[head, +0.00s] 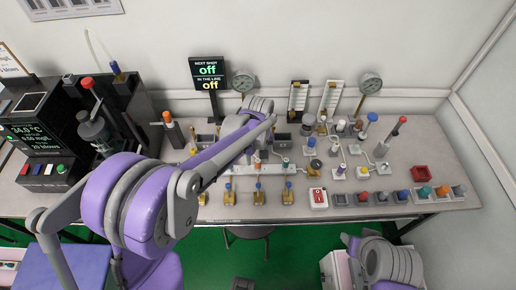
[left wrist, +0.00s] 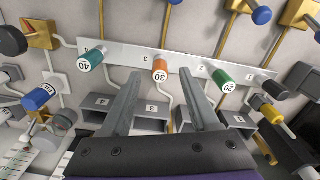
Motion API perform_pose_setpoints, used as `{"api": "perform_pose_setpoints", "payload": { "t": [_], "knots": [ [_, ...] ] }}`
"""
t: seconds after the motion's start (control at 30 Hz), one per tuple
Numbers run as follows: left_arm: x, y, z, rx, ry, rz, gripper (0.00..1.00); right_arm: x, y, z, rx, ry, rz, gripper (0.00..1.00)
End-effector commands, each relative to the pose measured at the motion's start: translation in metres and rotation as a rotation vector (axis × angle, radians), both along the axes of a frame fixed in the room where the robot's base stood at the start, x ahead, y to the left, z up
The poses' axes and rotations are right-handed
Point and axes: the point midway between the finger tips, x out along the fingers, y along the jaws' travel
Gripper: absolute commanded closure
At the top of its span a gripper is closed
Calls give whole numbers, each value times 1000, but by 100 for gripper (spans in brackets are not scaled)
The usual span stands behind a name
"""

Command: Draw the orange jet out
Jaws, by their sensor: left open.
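The orange jet (left wrist: 160,70), a short cylinder with a white end marked 30, sits in a pale manifold bar (left wrist: 140,53) in the left wrist view. Its small orange top (head: 258,168) also shows in the head view, on the bar near the bench's middle. My left gripper (left wrist: 158,76) is open, with one fingertip on each side of the orange jet in the picture; contact cannot be told. In the head view my left arm covers most of that gripper. My right gripper is not in view.
A teal jet marked 40 (left wrist: 90,60) and a green jet marked 20 (left wrist: 223,81) flank the orange one, with a dark plug (left wrist: 272,87) further right. Grey numbered holders (left wrist: 152,108) lie below the bar. Brass valves with blue knobs (head: 259,196) stand in front.

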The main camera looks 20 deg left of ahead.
Motion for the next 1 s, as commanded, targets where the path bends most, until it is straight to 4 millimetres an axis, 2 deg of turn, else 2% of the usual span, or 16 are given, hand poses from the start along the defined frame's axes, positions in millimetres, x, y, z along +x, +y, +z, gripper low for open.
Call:
{"api": "perform_pose_setpoints", "payload": {
  "t": [0.1, 0.2, 0.57, 0.9, 1.0],
  "knots": [
    [0, 0, -16, 0, 0, 0, 38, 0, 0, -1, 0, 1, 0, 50],
    [0, 0, -24, 0, 0, 0, 38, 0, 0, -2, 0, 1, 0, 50],
    [0, 0, -28, 0, 0, 0, 38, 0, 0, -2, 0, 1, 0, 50],
    [0, 0, -28, 0, 0, -1, 98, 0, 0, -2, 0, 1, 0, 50],
    [0, 0, -28, 0, 0, -1, 100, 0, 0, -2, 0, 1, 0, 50]
  ]
}}
